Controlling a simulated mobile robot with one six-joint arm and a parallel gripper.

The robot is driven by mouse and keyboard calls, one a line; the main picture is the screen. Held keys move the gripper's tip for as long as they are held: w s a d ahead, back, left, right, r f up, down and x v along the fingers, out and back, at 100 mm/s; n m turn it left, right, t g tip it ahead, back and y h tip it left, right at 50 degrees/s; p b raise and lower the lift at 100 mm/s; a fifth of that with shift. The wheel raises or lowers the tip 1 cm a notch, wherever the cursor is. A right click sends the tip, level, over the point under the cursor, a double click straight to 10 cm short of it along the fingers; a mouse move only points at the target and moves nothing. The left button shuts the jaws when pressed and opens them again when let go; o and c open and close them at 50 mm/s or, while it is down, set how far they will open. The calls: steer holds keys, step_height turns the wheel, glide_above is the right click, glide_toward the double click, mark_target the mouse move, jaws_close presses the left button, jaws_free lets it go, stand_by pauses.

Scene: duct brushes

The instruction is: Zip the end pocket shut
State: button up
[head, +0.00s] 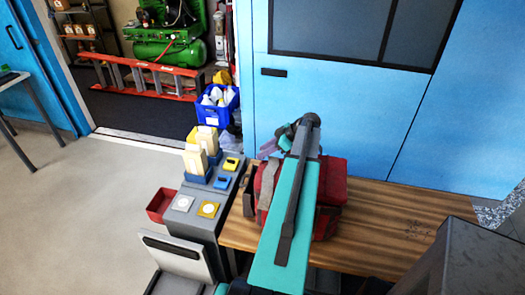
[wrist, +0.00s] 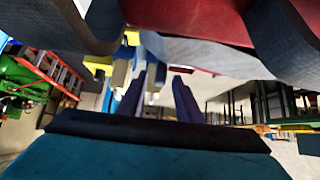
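A red bag (head: 331,187) with dark grey trim sits on the wooden table (head: 400,225). My teal arm crosses in front of it and hides much of it. In the wrist view the red bag (wrist: 205,20) fills the top, with grey panels below and beside the red. My gripper (wrist: 160,82) has two dark purple fingers standing apart, with nothing seen between them. In the head view my gripper (head: 271,146) is partly hidden by the arm, near the bag's far left side. I cannot make out the end pocket's zip or its pull in either view.
A grey cabinet (head: 210,228) left of the table holds yellow and blue boxes (head: 197,160). A small red bin (head: 160,205) is at its left side. A blue crate (head: 215,105) with bottles is on the floor behind. Blue doors (head: 340,120) stand behind the table.

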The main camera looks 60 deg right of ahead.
steer(key=shift+w+f, duration=0.2)
jaws_close()
steer(key=shift+a, duration=0.45)
steer(key=shift+d, duration=0.2)
